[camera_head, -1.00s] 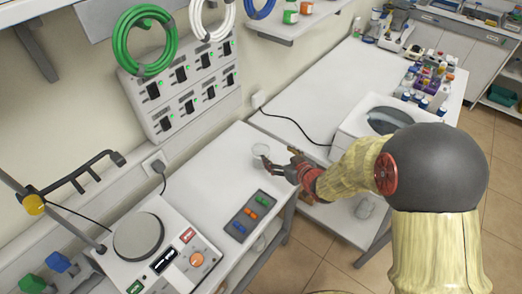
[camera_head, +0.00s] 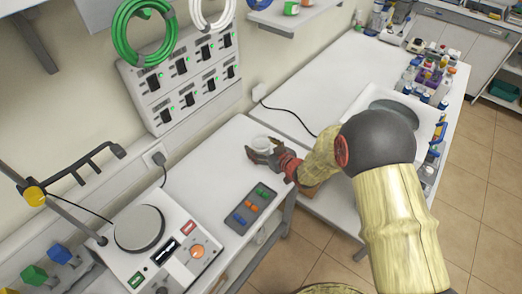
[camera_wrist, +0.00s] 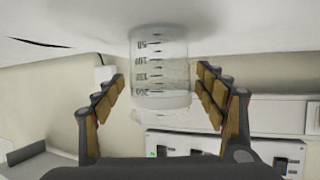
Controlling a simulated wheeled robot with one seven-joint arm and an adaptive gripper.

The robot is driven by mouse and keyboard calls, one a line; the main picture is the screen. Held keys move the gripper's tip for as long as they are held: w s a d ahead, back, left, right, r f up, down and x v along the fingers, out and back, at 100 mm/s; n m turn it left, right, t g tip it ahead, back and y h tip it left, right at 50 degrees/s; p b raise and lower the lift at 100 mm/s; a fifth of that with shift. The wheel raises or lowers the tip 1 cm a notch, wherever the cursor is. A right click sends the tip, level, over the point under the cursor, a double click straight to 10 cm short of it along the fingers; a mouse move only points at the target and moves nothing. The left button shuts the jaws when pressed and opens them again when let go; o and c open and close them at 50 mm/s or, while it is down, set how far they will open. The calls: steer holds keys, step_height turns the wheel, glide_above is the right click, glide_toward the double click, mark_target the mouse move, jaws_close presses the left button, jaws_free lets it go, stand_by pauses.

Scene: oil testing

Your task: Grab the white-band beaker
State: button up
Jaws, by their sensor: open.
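A clear glass beaker with graduation marks stands on the white table; the head view shows its rim (camera_head: 262,143) above my gripper. In the wrist view the beaker (camera_wrist: 159,68) appears upside down, between my two padded fingers, with a pale white band near its rim. My gripper (camera_head: 262,153) is open at table level, with its fingers on both sides of the beaker. In the wrist view my gripper (camera_wrist: 160,95) shows gaps between the fingers and the glass.
A grey tray with coloured pieces (camera_head: 250,208) lies just in front of my gripper. A hotplate device (camera_head: 150,245) stands at the lower left. A wall panel with switches (camera_head: 190,80) is behind the table.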

steer(key=c, duration=1.3)
